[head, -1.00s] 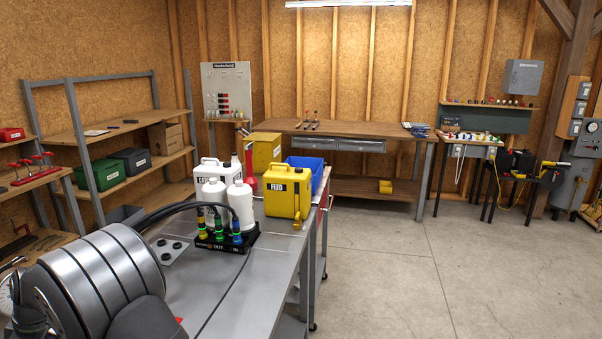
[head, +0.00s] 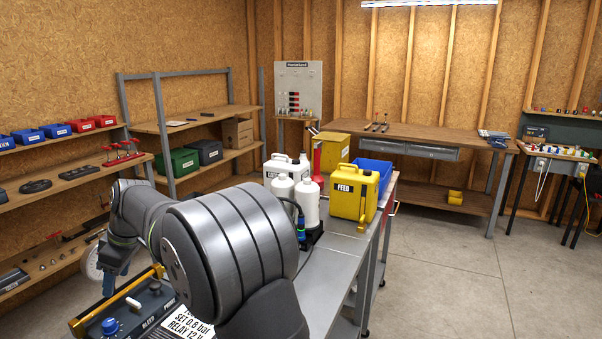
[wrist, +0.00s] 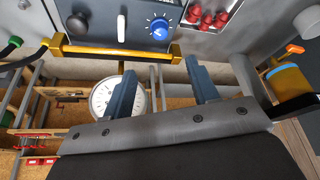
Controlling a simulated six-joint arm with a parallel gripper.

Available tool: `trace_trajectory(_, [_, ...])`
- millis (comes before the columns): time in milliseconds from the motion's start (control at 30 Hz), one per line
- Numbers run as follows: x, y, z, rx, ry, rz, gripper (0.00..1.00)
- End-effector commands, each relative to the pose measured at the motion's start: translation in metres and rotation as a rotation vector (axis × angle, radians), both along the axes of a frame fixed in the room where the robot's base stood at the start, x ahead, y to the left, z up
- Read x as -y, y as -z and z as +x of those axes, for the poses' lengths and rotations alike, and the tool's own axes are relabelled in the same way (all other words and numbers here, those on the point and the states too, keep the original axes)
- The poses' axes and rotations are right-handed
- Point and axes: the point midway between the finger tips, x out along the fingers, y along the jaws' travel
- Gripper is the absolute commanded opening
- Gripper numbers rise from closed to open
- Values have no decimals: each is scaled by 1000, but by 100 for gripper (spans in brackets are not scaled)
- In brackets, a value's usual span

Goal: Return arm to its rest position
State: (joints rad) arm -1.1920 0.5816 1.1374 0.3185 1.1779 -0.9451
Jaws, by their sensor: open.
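My gripper (wrist: 162,90) shows in the wrist view with its two blue-grey fingers apart and nothing between them. Beyond the fingers is a control panel with a brass-coloured handle bar (wrist: 115,50), a blue knob (wrist: 159,29) and red connectors. In the head view my arm reaches to the left over the bench, and its large grey joint hides much of the bench. The fingers are mostly hidden there, with a bluish part of the gripper (head: 109,284) low at the left.
The control panel (head: 153,304) stands under my arm. The metal bench (head: 322,270) carries white bottles (head: 309,202) and a yellow FEED canister (head: 354,194). A round gauge (wrist: 101,97) lies close behind the fingers.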

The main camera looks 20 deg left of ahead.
Motion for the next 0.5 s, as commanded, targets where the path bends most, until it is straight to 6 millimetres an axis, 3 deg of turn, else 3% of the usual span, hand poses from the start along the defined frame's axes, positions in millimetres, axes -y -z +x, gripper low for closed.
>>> trace_trajectory(133, [9, -25, 5, 1, 1, 2, 54])
trace_trajectory(200, [3, -4, 1, -3, -1, -6, 54])
trace_trajectory(500, [-18, 51, -10, -2, -1, -2, 54])
